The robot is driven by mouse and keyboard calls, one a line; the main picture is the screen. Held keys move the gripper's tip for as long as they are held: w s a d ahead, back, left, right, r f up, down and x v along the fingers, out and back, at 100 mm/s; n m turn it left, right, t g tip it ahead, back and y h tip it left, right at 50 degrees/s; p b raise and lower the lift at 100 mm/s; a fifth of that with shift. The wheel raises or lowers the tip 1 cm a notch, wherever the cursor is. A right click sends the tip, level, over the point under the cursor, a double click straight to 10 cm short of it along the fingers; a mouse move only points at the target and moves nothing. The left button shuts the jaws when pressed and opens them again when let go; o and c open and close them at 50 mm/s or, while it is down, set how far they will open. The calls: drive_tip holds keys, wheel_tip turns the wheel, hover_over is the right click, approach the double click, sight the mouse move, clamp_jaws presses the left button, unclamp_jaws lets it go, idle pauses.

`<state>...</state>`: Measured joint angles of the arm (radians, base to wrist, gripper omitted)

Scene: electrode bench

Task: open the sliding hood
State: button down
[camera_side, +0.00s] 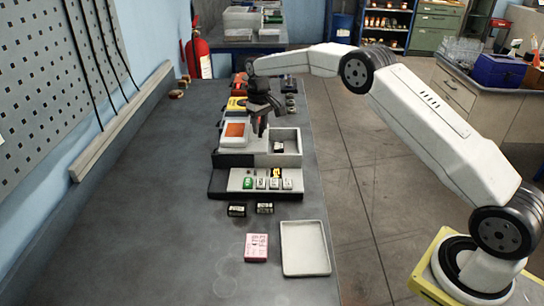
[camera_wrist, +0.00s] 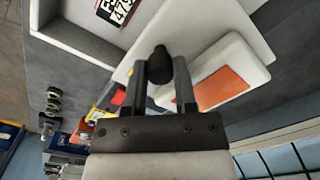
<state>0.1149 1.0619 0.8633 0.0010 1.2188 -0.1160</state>
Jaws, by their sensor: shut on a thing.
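The sliding hood (camera_side: 234,141) is a white cover with an orange panel, on the left of the grey bench unit. In the wrist view its white plate (camera_wrist: 207,48) and orange panel (camera_wrist: 222,88) show close up. A black round knob (camera_wrist: 159,66) stands at the plate. My gripper (camera_side: 260,128) is over the unit beside the orange panel. In the wrist view my gripper (camera_wrist: 160,72) has its two fingers on either side of the knob, shut on it. To the right of the hood, an uncovered compartment (camera_side: 291,135) holds a dark labelled block (camera_side: 279,147).
A step in front holds several small coloured blocks (camera_side: 262,183). Two dark blocks (camera_side: 237,210), a pink box (camera_side: 256,248) and a pale tray (camera_side: 304,249) lie nearer. Orange and yellow items (camera_side: 237,103) stand behind the unit.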

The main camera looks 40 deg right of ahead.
sight(255, 137)
drive_tip(key=shift+w+a+r, duration=0.15)
drive_tip(key=shift+w+a, duration=0.4)
drive_tip(key=shift+w, duration=0.15)
drive_tip(key=shift+c, duration=2)
unclamp_jaws()
drive_tip(key=shift+s, duration=0.1)
wheel_tip(255, 137, up, 8)
drive_tip(key=shift+a, duration=0.1)
